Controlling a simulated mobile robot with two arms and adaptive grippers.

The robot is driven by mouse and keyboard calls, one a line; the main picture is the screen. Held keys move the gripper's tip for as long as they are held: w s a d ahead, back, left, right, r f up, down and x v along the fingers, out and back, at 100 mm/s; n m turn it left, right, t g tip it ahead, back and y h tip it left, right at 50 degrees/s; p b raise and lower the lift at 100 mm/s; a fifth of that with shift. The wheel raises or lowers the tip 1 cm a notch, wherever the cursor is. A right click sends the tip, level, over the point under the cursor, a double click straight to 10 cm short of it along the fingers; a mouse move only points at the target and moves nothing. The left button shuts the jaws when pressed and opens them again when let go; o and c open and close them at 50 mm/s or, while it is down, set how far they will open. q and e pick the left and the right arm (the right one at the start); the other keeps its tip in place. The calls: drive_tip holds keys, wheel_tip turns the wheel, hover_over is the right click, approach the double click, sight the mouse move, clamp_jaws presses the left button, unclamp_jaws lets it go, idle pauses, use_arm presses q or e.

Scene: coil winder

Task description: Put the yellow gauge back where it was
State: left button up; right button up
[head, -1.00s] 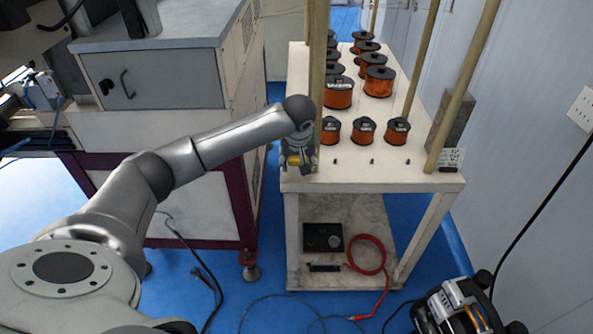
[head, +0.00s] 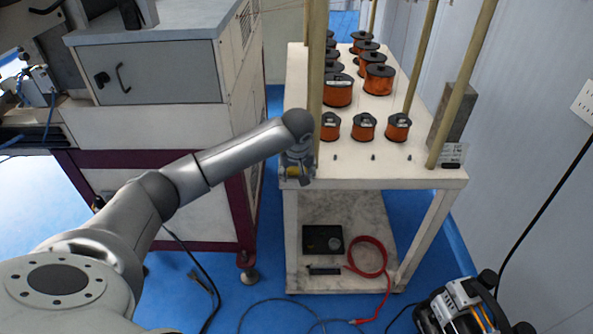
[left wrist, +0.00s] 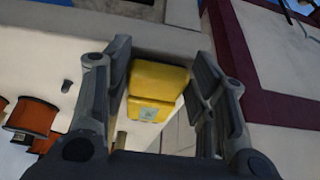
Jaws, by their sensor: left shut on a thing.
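My left gripper (head: 297,178) is at the front left corner of the white table, beside the wooden post (head: 317,80). It is shut on the yellow gauge (head: 293,171), of which only a small part shows in the head view. In the left wrist view the yellow gauge (left wrist: 157,90) sits between the two fingers of the left gripper (left wrist: 160,105), with a small pale label on its face. Whether the gauge touches the table cannot be told. My right gripper is not in view.
Several orange wire spools (head: 364,127) stand on the white table (head: 400,173), with small pegs along its front. A grey block (head: 455,115) stands at its right. The lower shelf (head: 350,212) holds a black box (head: 323,239) and a red cable (head: 368,257). A grey cabinet (head: 150,75) is left.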

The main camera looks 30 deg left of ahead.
use_arm(q)
drive_tip(key=o, duration=1.2)
drive_tip(key=shift+f, duration=0.1)
drive_tip(key=shift+r, duration=0.6)
drive_tip(key=v, duration=1.1)
drive_tip(key=shift+s+d, duration=0.15)
